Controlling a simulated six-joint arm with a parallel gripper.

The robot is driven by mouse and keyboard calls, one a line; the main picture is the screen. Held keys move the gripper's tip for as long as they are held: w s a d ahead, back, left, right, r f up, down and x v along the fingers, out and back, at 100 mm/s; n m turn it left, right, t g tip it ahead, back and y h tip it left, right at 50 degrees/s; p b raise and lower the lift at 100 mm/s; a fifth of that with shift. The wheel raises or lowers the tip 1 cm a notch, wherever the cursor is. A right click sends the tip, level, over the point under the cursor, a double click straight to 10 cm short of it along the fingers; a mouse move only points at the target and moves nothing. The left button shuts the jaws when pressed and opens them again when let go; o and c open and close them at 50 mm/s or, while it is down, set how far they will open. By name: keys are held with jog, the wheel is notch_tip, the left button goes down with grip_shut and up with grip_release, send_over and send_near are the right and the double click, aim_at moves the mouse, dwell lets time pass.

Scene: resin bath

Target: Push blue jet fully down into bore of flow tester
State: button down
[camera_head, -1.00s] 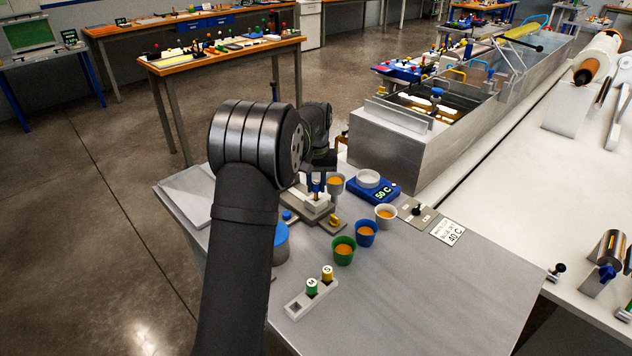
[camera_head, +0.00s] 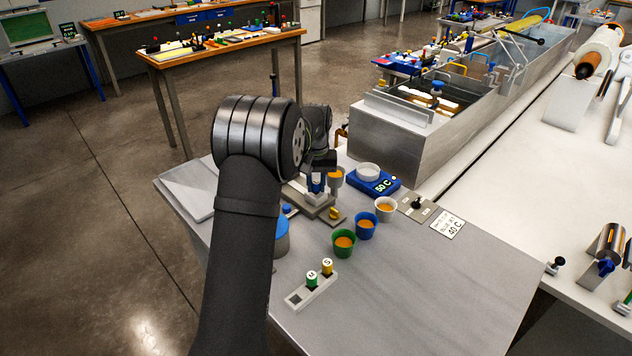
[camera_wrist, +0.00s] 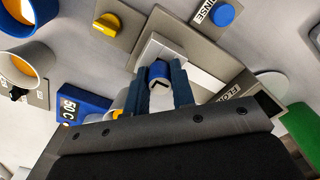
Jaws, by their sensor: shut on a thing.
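The blue jet (camera_wrist: 159,71) is between the two dark blue fingers of my gripper (camera_wrist: 160,88) in the wrist view. My gripper is shut on it. The jet's blue top with a dark mark faces the wrist camera. The flow tester (camera_wrist: 156,46) is a pale block on a grey base with a partly covered FLOW label. The jet and fingers are over this block, and its bore is hidden, so I cannot tell how deep the jet sits. In the head view my gripper (camera_head: 317,182) is upright over the flow tester base (camera_head: 323,209), largely hidden by my arm.
White (camera_head: 385,208), blue (camera_head: 365,233) and green (camera_head: 344,243) cups with orange contents stand to the right. A jet rack (camera_head: 300,297) holds green and yellow jets in front. A blue 50 C unit (camera_head: 385,186) is behind. The bench's right front is clear.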

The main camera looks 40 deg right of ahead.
aim_at(316, 182)
jog(key=c, duration=1.1)
grip_release()
jog(key=shift+c, duration=0.2)
notch_tip(316, 182, up, 17)
jog(key=shift+r, duration=0.2)
jog(key=shift+f, duration=0.1)
notch_tip(316, 182, down, 17)
jog(key=shift+f, duration=0.1)
jog(key=shift+r, duration=0.2)
